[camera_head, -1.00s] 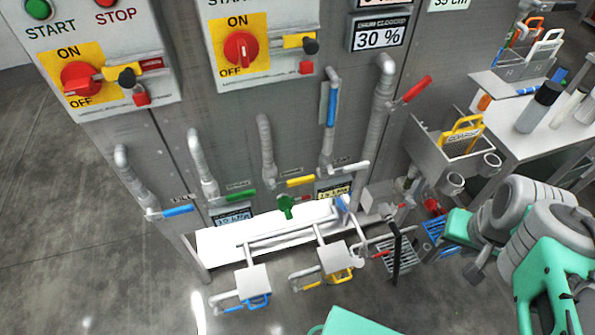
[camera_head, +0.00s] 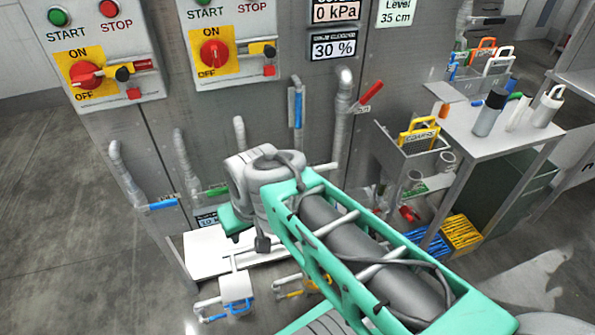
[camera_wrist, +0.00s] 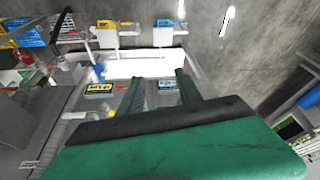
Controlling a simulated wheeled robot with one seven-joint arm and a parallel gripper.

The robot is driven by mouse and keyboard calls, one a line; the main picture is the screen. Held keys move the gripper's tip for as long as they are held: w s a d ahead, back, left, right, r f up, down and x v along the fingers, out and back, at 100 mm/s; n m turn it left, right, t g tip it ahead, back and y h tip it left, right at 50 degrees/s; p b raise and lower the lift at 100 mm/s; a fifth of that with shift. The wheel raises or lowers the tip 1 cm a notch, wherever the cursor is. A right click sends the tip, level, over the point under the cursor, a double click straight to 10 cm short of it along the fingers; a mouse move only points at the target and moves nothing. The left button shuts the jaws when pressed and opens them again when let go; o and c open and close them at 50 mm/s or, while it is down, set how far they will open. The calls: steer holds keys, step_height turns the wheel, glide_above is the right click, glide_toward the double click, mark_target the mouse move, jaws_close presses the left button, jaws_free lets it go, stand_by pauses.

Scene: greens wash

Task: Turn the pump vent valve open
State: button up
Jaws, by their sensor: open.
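Pipe valves with lever handles line the grey panel in the head view: a blue lever (camera_head: 163,205), a green lever (camera_head: 217,191), an upright blue lever (camera_head: 298,108) and a red lever (camera_head: 371,92). Their tags are too small to read, so I cannot tell which is the pump vent valve. My arm covers the panel's lower middle, including where a yellow lever and a small green handle showed earlier. My gripper (camera_wrist: 160,82) shows in the wrist view, its two dark fingers apart over the lower panel and white tray. I see nothing held between them.
The white tray (camera_head: 205,252) juts out below the panel, with a blue-handled fitting (camera_head: 237,290) in front. A side table (camera_head: 485,137) with bottles stands right. Blue and yellow crates (camera_head: 462,232) sit on the floor. Open floor lies left.

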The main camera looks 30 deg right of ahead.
steer(key=w+d+f+m+t+b, duration=0.7)
steer(key=w+d+f+m+b, duration=0.3)
steer(key=w+d+f+b, duration=0.65)
steer(key=m+t+h+b, duration=0.3)
steer(key=m+t+b, duration=0.2)
steer(key=m+b, duration=0.25)
glide_toward(328, 168)
steer(key=w+a+f, duration=0.4)
steer(key=w+a, duration=0.2)
steer(key=s+d+r+m+t+h+b, duration=0.2)
steer(key=s+d+m, duration=0.1)
steer(key=d, duration=0.3)
steer(key=x, duration=0.7)
steer(key=shift+w+a+f+b, duration=0.1)
steer(key=shift+w+b, duration=0.05)
steer(key=shift+b, duration=0.25)
steer(key=shift+w, duration=0.25)
steer(key=shift+c, duration=0.3)
jaws_close()
